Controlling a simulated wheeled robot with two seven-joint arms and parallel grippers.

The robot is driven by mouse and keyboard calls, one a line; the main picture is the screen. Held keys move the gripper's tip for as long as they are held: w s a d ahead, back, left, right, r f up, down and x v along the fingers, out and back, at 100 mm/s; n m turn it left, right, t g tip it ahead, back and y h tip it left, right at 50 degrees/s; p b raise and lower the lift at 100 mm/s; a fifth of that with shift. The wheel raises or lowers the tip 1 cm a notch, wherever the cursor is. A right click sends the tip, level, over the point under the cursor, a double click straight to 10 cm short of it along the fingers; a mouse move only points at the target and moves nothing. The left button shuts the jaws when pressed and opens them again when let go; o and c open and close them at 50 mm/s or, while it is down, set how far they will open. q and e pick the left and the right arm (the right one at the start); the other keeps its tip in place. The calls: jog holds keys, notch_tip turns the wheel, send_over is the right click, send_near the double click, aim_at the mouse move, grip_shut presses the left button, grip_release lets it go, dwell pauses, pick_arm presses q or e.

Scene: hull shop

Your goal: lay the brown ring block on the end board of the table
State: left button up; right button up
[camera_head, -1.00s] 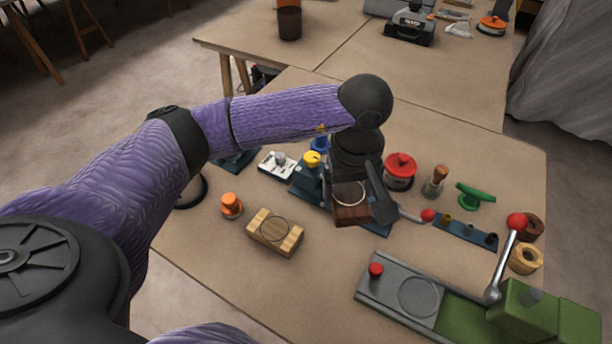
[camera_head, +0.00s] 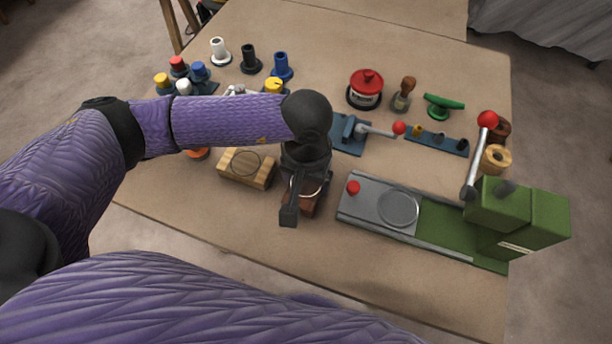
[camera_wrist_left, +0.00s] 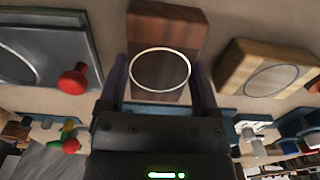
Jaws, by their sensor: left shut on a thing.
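The brown ring block (camera_head: 308,192), dark brown wood with a pale ring on its top, is between the fingers of my left gripper (camera_head: 297,196). In the left wrist view the block (camera_wrist_left: 167,28) shows with its ring, and the two fingers of the gripper (camera_wrist_left: 162,80) are shut on its sides. My arm hides part of the block in the head view, and its exact height above the table (camera_head: 230,225) is hard to tell. I cannot pick out which part of the table is the end board. My right gripper is out of view.
A light striped block with a ring (camera_head: 246,168) lies left of the held block. A grey and green press (camera_head: 430,222) with a red-knobbed lever stands to the right. A blue clamp base (camera_head: 348,136) is behind. The table's front strip is bare.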

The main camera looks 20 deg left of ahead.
aim_at(306, 183)
pick_arm(q)
jog(key=shift+f, duration=0.15)
jog(key=o, duration=1)
jog(key=shift+o, duration=0.6)
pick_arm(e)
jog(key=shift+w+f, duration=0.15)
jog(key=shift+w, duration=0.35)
pick_arm(q)
notch_tip(306, 183, up, 12)
jog(key=p, duration=0.3)
jog(key=shift+r, duration=0.2)
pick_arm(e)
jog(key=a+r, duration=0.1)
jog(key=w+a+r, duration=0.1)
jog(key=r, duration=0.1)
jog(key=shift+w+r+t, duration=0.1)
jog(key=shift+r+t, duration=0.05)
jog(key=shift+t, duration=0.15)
